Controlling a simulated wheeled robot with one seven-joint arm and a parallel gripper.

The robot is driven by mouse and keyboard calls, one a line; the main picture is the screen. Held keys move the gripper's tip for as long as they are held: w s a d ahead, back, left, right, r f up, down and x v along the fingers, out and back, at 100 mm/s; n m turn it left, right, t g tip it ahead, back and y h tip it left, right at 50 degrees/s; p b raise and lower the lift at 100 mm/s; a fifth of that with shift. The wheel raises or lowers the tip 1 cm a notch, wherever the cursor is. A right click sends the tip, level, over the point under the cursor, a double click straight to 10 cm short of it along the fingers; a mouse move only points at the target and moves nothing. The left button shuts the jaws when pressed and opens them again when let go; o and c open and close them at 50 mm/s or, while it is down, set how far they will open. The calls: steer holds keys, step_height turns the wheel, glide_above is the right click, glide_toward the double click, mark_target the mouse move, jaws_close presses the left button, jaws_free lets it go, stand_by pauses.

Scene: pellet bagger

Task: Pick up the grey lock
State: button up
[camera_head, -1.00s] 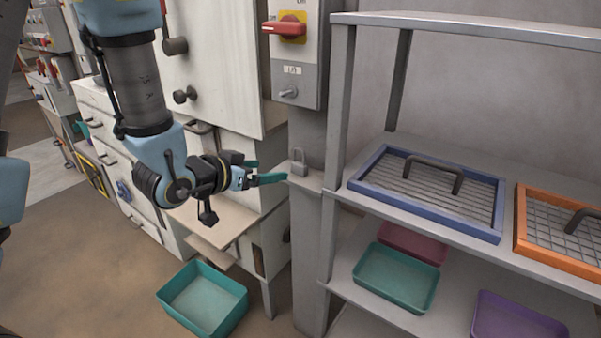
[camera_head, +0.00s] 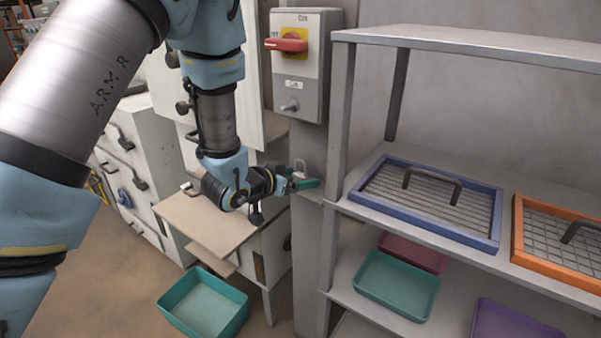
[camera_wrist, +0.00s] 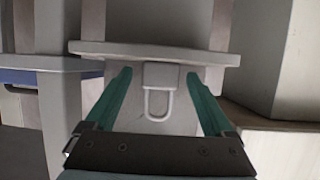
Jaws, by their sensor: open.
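The grey lock (camera_wrist: 160,80) shows in the wrist view as a small block with a U-shaped shackle. It lies between the two teal fingers of my gripper (camera_wrist: 160,92), with a gap on each side. In the head view, the top of the lock (camera_head: 299,166) shows at the small ledge on the grey post, partly hidden behind the fingers. My gripper (camera_head: 302,183) is open there, and I cannot tell whether either finger touches the lock.
A switch box (camera_head: 300,62) with a red handle is on the post above. A grey shelf (camera_head: 400,212) stands close on the right, holding a blue-framed screen (camera_head: 365,204) and an orange-framed one (camera_head: 590,270). A teal bin (camera_head: 240,312) is on the floor.

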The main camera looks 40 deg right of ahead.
steer(key=shift+d+f, duration=0.1)
steer(key=shift+d, duration=0.15)
steer(key=shift+c, duration=0.4)
jaws_close()
